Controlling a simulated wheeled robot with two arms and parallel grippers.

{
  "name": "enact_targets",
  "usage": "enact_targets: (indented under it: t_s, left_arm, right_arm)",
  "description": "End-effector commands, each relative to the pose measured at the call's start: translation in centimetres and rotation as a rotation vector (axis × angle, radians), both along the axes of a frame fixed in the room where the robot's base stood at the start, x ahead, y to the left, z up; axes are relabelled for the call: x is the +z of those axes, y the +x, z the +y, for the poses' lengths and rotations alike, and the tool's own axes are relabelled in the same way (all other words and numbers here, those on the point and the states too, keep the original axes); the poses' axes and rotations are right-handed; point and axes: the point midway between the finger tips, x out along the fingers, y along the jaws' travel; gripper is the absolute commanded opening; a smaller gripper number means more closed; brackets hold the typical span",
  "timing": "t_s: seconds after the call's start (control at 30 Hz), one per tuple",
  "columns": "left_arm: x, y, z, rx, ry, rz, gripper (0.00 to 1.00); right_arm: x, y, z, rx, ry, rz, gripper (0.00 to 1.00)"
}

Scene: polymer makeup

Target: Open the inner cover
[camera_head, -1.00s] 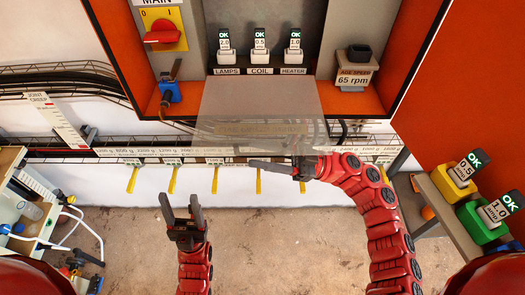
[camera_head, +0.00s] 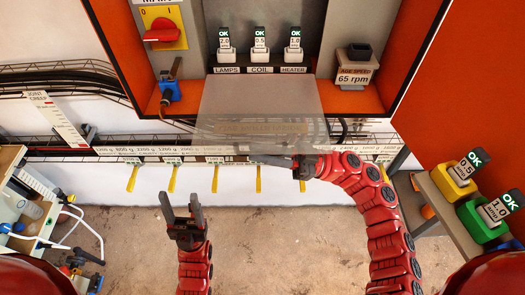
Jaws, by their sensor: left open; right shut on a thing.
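The inner cover (camera_head: 262,100) is a grey see-through panel at the lower front of the orange cabinet. It slopes out and down over the cabinet's bottom edge, with a faint label near its lower edge. My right gripper (camera_head: 272,160) reaches in from the right, and its fingers point left along the cover's lower edge. It is shut on that edge, though the contact is partly hidden. My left gripper (camera_head: 180,207) is open and empty, fingers up, below and to the left of the cover.
The cabinet (camera_head: 370,104) holds a red rotary switch (camera_head: 163,32), a blue padlock (camera_head: 171,91) and several white modules showing OK. A rail with yellow tags (camera_head: 215,178) runs below. Yellow (camera_head: 455,191) and green (camera_head: 480,222) blocks sit on a right shelf.

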Motion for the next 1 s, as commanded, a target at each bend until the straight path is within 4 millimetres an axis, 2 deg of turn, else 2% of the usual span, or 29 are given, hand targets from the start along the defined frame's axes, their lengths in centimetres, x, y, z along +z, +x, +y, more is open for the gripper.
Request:
enact_targets:
  t_s: [0.77,0.87,1.0]
  left_arm:
    - [0.2,0.0,0.0,0.0,0.0,0.0,0.59]
    - [1.4,0.0,0.0,0.0,0.0,0.0,0.59]
    - [4.2,0.0,0.0,0.0,0.0,0.0,0.59]
  right_arm:
    - [0.2,0.0,0.0,0.001,0.0,0.002,0.0]
    - [1.2,-0.1,0.0,0.002,0.001,0.024,0.0]
    - [3.3,-0.2,0.0,0.003,-0.001,0.093,0.0]
